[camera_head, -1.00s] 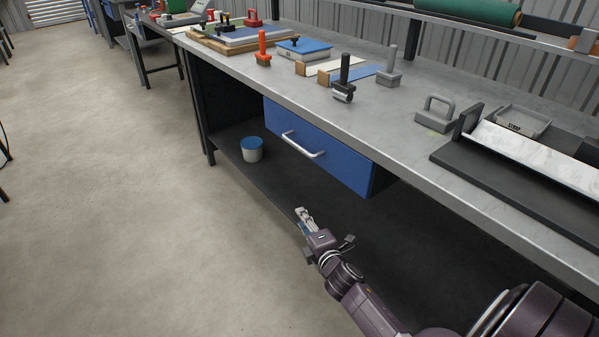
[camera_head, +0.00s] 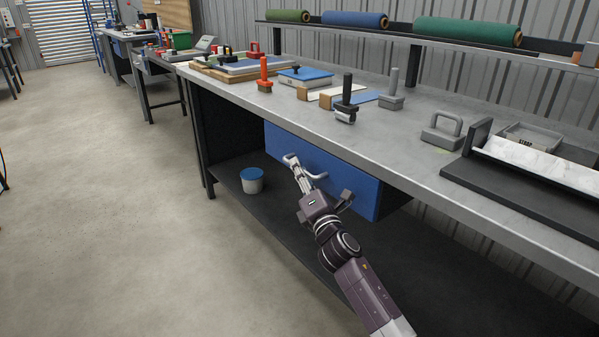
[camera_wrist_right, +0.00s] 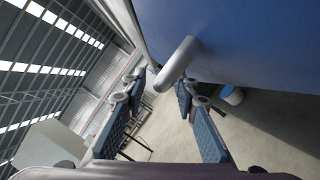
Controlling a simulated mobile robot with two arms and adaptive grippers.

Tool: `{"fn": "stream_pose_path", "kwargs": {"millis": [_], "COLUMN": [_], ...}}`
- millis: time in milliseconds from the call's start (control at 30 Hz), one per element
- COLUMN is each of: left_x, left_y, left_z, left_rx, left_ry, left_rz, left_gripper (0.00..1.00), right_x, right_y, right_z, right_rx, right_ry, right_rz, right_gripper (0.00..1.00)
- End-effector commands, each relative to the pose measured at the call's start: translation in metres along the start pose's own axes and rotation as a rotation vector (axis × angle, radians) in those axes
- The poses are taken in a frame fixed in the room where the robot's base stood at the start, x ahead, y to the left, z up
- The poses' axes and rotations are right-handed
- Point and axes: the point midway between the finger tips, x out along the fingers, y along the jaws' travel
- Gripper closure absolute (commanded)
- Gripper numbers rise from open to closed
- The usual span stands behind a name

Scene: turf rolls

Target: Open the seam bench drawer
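The seam bench drawer (camera_head: 345,180) has a blue front and sits under the grey benchtop; it looks shut. Its pale metal bar handle (camera_head: 318,177) is partly hidden behind my right gripper (camera_head: 291,161), whose fingertips are at the handle's left part. In the right wrist view the blue drawer front (camera_wrist_right: 250,40) fills the upper right. The handle (camera_wrist_right: 177,63) comes toward the gap between the two fingers of my right gripper (camera_wrist_right: 158,85). The fingers are apart, and I see no grip on the bar. My left gripper is not in view.
The seam bench top (camera_head: 400,135) holds a black-handled roller (camera_head: 346,100), a grey block with a handle (camera_head: 442,131) and other tools above the drawer. A blue-lidded tub (camera_head: 252,181) stands on the dark lower shelf, left of the drawer. The floor (camera_head: 110,220) to the left is clear.

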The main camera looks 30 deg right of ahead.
Motion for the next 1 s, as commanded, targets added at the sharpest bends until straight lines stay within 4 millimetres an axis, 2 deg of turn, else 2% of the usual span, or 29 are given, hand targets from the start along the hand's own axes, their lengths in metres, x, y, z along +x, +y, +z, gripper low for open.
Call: {"fn": "stream_pose_path", "kwargs": {"millis": [100, 367, 600, 1000], "left_x": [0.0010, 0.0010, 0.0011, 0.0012], "left_y": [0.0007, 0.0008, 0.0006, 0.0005], "left_z": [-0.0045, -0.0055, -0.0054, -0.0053], "left_rx": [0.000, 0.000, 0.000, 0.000], "left_ry": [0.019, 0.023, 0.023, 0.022], "left_rz": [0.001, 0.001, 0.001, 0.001], "left_gripper": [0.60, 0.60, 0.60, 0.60], "right_x": [0.0064, 0.0072, 0.0070, 0.0068], "right_y": [-0.0002, -0.0002, -0.0003, -0.0006], "right_z": [-0.0001, -0.0002, -0.0002, -0.0004], "right_rx": [-0.001, 0.000, 0.000, 0.001], "right_ry": [0.000, 0.001, 0.001, 0.001], "right_rz": [0.000, -0.001, -0.001, -0.002], "right_gripper": [0.73, 0.73, 0.99, 1.00]}}
